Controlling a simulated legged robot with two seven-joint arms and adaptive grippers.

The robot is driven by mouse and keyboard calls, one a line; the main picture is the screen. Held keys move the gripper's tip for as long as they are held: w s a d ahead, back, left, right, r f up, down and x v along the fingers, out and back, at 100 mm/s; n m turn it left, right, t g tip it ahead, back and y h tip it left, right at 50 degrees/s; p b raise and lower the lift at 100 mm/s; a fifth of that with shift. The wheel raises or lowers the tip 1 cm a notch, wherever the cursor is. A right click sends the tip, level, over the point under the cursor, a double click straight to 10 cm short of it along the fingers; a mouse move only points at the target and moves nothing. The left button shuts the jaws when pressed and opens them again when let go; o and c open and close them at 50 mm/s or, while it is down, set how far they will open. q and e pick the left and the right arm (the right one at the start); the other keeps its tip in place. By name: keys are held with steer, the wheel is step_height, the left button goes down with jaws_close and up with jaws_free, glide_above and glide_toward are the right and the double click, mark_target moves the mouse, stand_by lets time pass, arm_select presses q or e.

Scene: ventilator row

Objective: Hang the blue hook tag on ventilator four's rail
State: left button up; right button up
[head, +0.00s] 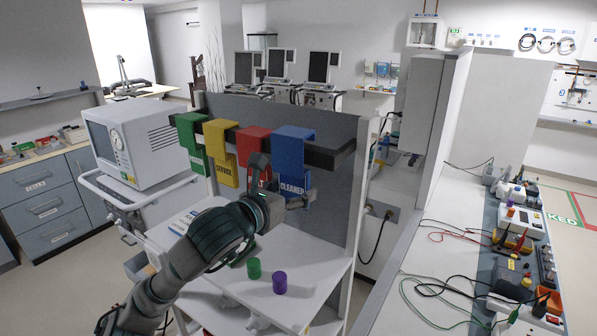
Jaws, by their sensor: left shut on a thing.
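The blue hook tag (291,150), marked CLEANED, is at the right end of a dark rail (333,152) on a grey panel. Its folded top lies over the rail. My left gripper (284,188) is at the tag's lower part and shut on it. The gripper and wrist cover part of the red tag (252,143) beside it. My right gripper is out of view. Several ventilators with dark screens (319,68) stand at the back; no number on them is readable, so I cannot tell which is ventilator four.
A yellow tag (217,143) and green tag (190,135) hang further left on the rail. A green cylinder (254,268) and purple cylinder (280,282) stand on the white shelf below. A white machine (140,140) is at left; a cable-strewn bench is at right.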

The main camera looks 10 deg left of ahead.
arm_select(q)
steer(key=shift+f+b+v, duration=0.15)
steer(key=shift+b+v, duration=0.2)
steer(key=shift+v, duration=0.75)
steer(key=shift+f+b+v, duration=0.1)
steer(key=shift+b+v, duration=0.2)
steer(key=shift+v, duration=0.8)
steer(key=shift+f+b+v, duration=0.2)
steer(key=shift+b+v, duration=0.15)
steer(key=shift+v, duration=1.35)
steer(key=shift+f, duration=0.1)
